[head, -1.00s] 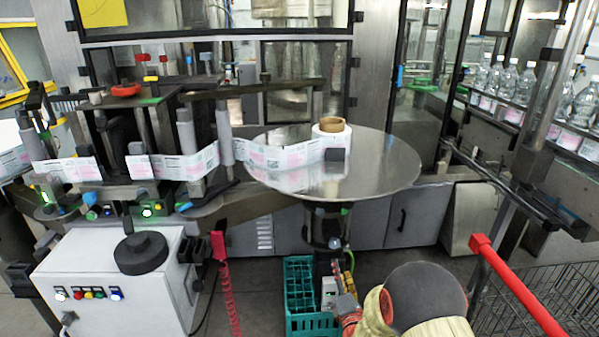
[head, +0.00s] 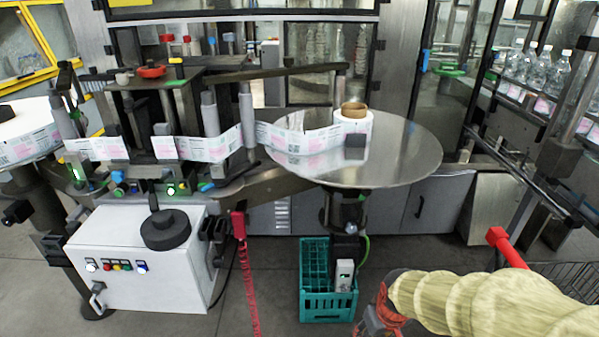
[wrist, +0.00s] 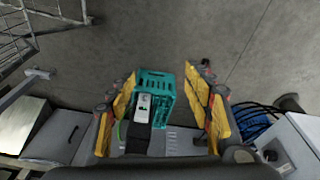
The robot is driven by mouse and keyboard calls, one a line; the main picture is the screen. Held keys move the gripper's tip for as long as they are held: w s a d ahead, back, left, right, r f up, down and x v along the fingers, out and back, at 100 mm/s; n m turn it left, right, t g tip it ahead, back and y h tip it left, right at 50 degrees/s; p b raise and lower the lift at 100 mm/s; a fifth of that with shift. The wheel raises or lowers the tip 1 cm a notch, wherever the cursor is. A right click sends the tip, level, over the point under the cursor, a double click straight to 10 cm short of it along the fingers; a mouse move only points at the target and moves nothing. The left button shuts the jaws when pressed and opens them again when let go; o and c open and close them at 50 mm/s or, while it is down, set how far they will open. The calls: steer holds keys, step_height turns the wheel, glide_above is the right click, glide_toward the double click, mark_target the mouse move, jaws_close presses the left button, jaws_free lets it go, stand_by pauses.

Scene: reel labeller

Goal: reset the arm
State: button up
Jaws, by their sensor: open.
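My arm reaches in from the lower right of the head view in a pale yellow sleeve. My gripper (head: 375,318) shows at the sleeve's end near the bottom edge, to the right of the green crate. In the wrist view my gripper (wrist: 168,115) has its two yellow-padded fingers spread wide apart. Nothing is held between them. The green crate (wrist: 186,88) shows beyond the gap on the floor, with a grey-white device at its near side.
The round metal table (head: 415,160) carries a label roll (head: 355,122). A white control box (head: 125,270) stands at left, the green crate (head: 313,300) on the floor. A red-handled cart (head: 510,250) is at right. Floor around the crate is largely clear.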

steer(key=s+r+m+t+p, duration=0.1)
steer(key=s+r, duration=0.5)
steer(key=r, duration=0.7)
steer(key=s+r+m+t+p, duration=0.1)
steer(key=s+r, duration=0.5)
steer(key=r, duration=0.7)
steer(key=shift+m+t+p, duration=0.3)
steer(key=shift+t+p, duration=0.3)
steer(key=shift+p, duration=0.45)
